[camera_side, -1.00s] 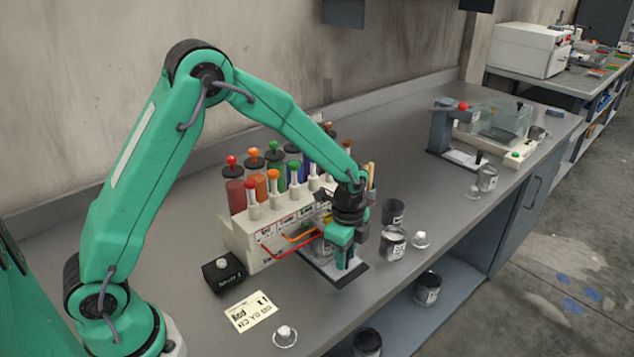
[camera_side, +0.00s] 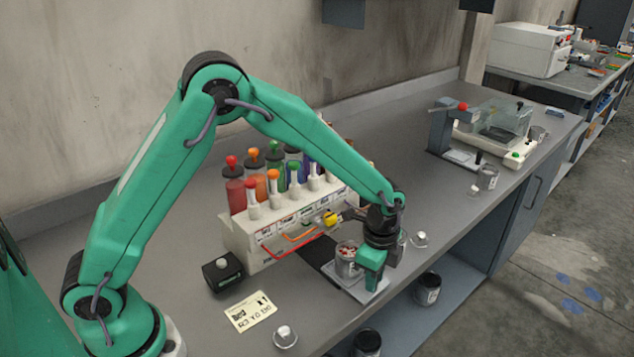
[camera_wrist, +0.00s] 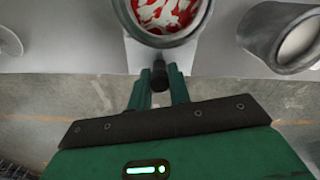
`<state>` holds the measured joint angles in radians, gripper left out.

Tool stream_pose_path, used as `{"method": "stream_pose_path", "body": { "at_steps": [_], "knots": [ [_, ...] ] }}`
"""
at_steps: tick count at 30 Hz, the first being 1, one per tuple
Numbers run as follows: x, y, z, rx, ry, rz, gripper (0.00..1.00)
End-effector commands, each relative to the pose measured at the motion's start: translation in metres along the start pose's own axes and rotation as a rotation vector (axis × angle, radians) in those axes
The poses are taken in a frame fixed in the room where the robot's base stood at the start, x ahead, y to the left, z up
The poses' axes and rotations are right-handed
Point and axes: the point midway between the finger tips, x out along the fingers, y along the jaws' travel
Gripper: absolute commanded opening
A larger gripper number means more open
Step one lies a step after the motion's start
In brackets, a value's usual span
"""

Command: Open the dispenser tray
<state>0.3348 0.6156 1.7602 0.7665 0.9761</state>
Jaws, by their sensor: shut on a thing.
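The dispenser (camera_side: 250,238) is an off-white block with several coloured paint bottles on top. Its tray, a light grey plate (camera_side: 354,292), is slid out at the front towards the bench edge, with a dark strip (camera_side: 318,255) behind it. A metal can (camera_side: 346,266) holding red and white paint stands on the tray, and it also shows in the wrist view (camera_wrist: 205,22). My gripper (camera_side: 381,268) is at the tray's front end. In the wrist view its fingers (camera_wrist: 160,88) are shut on the black tray knob (camera_wrist: 159,74). The dispenser is out of the wrist view.
A black box (camera_side: 222,273), a label card (camera_side: 250,311) and a small clear-rimmed knob (camera_side: 285,337) lie left of the tray. An open can (camera_wrist: 285,38) stands to the right in the wrist view. More cans (camera_side: 427,289) sit on the lower shelf.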

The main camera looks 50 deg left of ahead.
Motion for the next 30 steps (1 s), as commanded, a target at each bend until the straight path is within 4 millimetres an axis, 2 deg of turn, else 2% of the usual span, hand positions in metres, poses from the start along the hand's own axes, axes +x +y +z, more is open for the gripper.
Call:
{"method": "stream_pose_path", "body": {
  "at_steps": [8, 9, 12, 23, 30],
  "knots": [
    [-0.001, 0.000, -0.001, -0.002, 0.002, -0.003, 0.00],
    [-0.001, -0.001, -0.001, -0.002, 0.002, -0.003, 0.21],
    [-0.001, 0.000, -0.001, -0.002, 0.002, -0.002, 0.41],
    [-0.002, 0.000, -0.001, -0.001, 0.001, -0.001, 0.41],
    [-0.018, 0.000, -0.001, -0.001, 0.002, -0.003, 0.41]
  ]
}}
